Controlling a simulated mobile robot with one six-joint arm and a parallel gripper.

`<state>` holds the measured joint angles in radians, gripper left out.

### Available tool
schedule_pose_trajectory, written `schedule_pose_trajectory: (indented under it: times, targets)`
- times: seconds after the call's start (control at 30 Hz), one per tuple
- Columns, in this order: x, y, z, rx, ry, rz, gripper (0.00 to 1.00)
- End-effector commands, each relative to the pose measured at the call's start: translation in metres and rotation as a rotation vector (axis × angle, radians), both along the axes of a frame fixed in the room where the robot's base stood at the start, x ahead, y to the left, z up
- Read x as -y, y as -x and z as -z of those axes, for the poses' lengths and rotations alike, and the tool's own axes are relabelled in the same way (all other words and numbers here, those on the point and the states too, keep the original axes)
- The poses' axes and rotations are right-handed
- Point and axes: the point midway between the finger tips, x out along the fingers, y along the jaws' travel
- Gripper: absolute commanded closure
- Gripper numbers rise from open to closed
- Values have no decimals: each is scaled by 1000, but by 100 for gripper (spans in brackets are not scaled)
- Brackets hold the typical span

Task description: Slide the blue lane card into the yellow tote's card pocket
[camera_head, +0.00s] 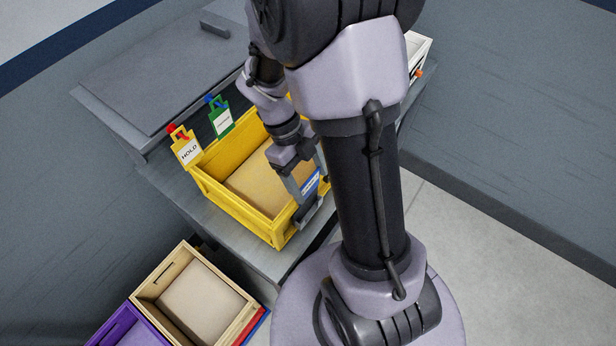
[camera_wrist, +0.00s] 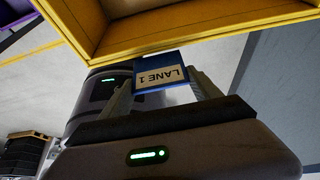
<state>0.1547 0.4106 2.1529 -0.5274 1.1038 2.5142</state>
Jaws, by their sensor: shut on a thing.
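The yellow tote (camera_head: 228,198) stands open on a grey bench, with a tan bottom inside. My gripper (camera_head: 309,190) is at the tote's right outer side and shut on the blue lane card (camera_head: 312,183). In the wrist view the blue card (camera_wrist: 174,60) sits between the fingertips of my gripper (camera_wrist: 160,84). Its white label reads "LANE 1" upside down. The card's far edge is close to the wall of the yellow tote (camera_wrist: 190,40). I cannot tell whether they touch. The card pocket is not clearly visible; my gripper and arm hide part of that side.
A yellow "HOLD" card (camera_head: 187,152) and a green card (camera_head: 222,122) hang behind the tote. A wooden crate (camera_head: 160,276) and a purple crate (camera_head: 119,325) stand lower left. A white bin (camera_head: 424,48) is at upper right. Floor at right (camera_head: 460,225) is clear.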

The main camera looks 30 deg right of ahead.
Motion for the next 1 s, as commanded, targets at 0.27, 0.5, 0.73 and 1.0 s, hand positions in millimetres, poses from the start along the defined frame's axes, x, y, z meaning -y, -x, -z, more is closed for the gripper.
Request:
schedule_pose_trajectory:
  times: [0.27,0.5,0.73,1.0]
  targets:
    - [0,0,10,0,0,-1,67]
    - [0,0,41,-1,0,-2,67]
    - [0,0,49,1,0,-2,67]
    - [0,0,48,1,0,-2,67]
